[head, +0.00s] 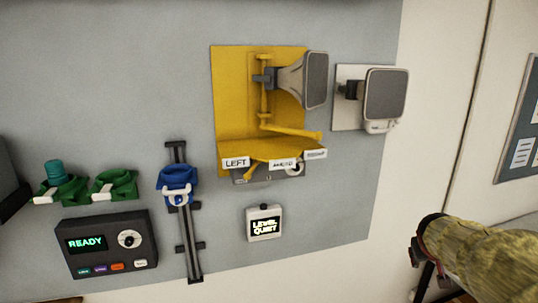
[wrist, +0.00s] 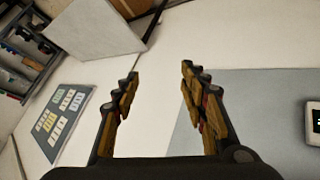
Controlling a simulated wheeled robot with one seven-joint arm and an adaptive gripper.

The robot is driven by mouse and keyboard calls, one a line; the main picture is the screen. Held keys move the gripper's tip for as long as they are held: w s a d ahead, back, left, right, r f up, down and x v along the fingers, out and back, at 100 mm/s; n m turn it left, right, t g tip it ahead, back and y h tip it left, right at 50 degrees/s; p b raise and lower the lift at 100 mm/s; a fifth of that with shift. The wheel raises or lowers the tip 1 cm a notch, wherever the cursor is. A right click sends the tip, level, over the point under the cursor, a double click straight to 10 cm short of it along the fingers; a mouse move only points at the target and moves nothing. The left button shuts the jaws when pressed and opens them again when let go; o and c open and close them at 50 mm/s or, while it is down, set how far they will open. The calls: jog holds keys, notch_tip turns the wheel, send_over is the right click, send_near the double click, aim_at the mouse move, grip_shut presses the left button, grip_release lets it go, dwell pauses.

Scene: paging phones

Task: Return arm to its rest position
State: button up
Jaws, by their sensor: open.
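My gripper (wrist: 160,74) shows in the wrist view with its two dark fingers and yellow-brown pads spread apart. Nothing is between the fingers, and a white wall and a grey panel edge lie beyond them. In the head view my arm, in a yellowish textured sleeve, comes in at the lower right, to the right of the grey panel (head: 330,230). The fingers are not clear in that view. My gripper touches none of the panel's devices in these views.
The panel carries a yellow bracket (head: 230,85) with a grey horn, a second horn (head: 385,95), a blue holder (head: 178,180) on a rail, green holders (head: 115,185), a READY box (head: 105,262) and a LEVEL QUIET display (head: 264,237). A notice board (wrist: 62,118) hangs left in the wrist view.

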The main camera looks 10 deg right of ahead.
jog(key=s+a+f+n+y+b, duration=0.1)
jog(key=s+a+f+b, duration=0.4)
jog(key=a, duration=0.8)
jog(key=s+a+f+n+y+b, duration=0.1)
jog(key=s+a+f+y+b, duration=0.2)
jog(key=a, duration=1)
jog(key=s+a+f+n+y+b, duration=0.2)
jog(key=s+a+f+b, duration=0.6)
jog(key=a, duration=0.5)
notch_tip(320, 180, down, 3)
jog(key=shift+s+r+y, duration=0.2)
jog(key=shift+s+y, duration=0.2)
jog(key=shift+s, duration=0.15)
jog(key=shift+c, duration=0.4)
